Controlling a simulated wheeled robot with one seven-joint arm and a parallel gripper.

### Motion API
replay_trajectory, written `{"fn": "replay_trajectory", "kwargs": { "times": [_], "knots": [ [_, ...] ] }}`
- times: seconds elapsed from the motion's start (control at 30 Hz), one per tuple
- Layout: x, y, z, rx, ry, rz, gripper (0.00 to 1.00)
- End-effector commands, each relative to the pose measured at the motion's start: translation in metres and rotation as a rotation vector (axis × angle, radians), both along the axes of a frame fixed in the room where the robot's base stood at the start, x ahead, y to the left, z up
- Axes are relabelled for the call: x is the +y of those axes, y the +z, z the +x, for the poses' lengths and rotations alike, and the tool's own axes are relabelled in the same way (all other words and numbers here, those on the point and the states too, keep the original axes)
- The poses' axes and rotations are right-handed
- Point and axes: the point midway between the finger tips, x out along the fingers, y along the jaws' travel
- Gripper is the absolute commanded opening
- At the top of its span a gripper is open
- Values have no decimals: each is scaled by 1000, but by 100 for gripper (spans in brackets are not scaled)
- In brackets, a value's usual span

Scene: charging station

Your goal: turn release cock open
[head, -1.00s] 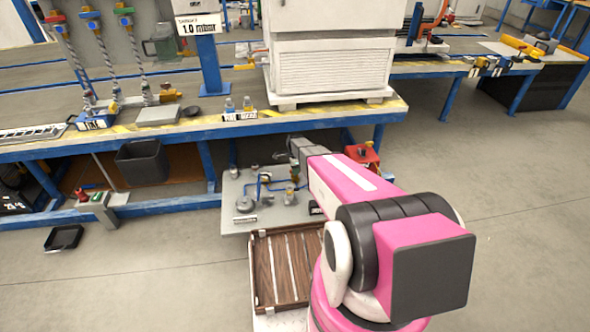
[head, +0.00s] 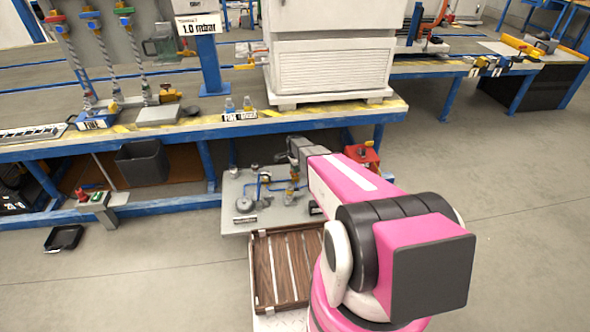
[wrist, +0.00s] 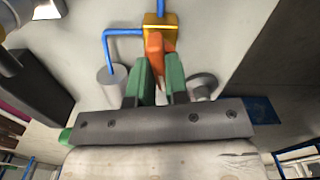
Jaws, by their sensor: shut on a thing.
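The release cock shows in the wrist view as an orange handle (wrist: 154,46) on a brass-yellow valve body (wrist: 162,21) with blue pipes running from it. My gripper (wrist: 157,68) has its green fingers closed on both sides of the orange handle. The handle's far end sticks out beyond the fingertips toward the valve body. In the head view my gripper (head: 295,171) points down at the grey panel (head: 238,221) beneath the bench; it is small there, and the cock is mostly hidden behind it.
A round grey part and a cylinder (wrist: 113,78) flank the fingers. A blue pipe (wrist: 105,45) bends close on the left. The bench edge (head: 290,125) is above my wrist. A red box (head: 361,156) stands right of it, and a wooden slatted tray (head: 262,272) lies in front.

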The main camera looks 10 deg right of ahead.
Motion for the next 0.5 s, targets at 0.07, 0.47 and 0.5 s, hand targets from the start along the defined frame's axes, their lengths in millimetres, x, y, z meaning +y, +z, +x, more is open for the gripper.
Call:
{"fn": "replay_trajectory", "kwargs": {
  "times": [0.07, 0.47, 0.5],
  "knots": [
    [0, 0, 0, 0, 66, 0, 0],
    [0, 0, 0, 0, 446, 0, 0],
    [0, 0, 0, 0, 484, 0, 0]
  ]
}}
